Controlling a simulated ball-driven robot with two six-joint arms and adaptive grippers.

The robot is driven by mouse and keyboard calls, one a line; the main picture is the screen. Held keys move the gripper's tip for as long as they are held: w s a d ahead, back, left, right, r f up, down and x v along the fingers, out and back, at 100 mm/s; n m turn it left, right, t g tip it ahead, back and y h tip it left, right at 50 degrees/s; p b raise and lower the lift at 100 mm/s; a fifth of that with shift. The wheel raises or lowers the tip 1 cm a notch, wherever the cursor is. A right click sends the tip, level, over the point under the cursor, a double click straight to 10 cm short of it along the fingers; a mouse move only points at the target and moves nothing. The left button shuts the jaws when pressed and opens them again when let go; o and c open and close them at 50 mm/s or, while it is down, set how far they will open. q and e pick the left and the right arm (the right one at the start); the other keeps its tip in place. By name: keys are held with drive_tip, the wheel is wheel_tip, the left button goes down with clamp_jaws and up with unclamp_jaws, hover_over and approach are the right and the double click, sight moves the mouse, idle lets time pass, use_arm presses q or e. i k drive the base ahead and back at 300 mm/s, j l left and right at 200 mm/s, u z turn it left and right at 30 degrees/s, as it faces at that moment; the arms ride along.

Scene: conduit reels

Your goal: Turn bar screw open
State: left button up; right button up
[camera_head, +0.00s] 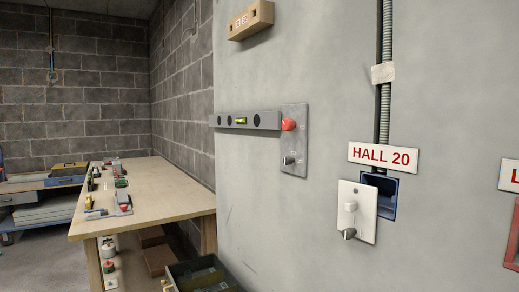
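A grey bar (265,119) with a yellow-green vial and dark round spots lies level against the pale wall. Its right end meets a grey metal plate (294,110) fixed upright on the wall. A red knob (289,124) sits at that end of the bar, on the plate. A small grey metal knob (289,160) sits lower on the same plate. I cannot tell which of these knobs is the bar screw, or how far either is turned. Neither of my grippers shows in the head view.
Right of the bar, a white plate (365,226) with a white knob and a metal knob partly covers a blue wall box (391,185) below a HALL 20 sign (383,156). A wooden workbench (165,190) with several items stands left; a dark crate (175,273) sits low.

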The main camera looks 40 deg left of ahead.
sight(287, 161)
drive_tip(key=u, duration=1.3)
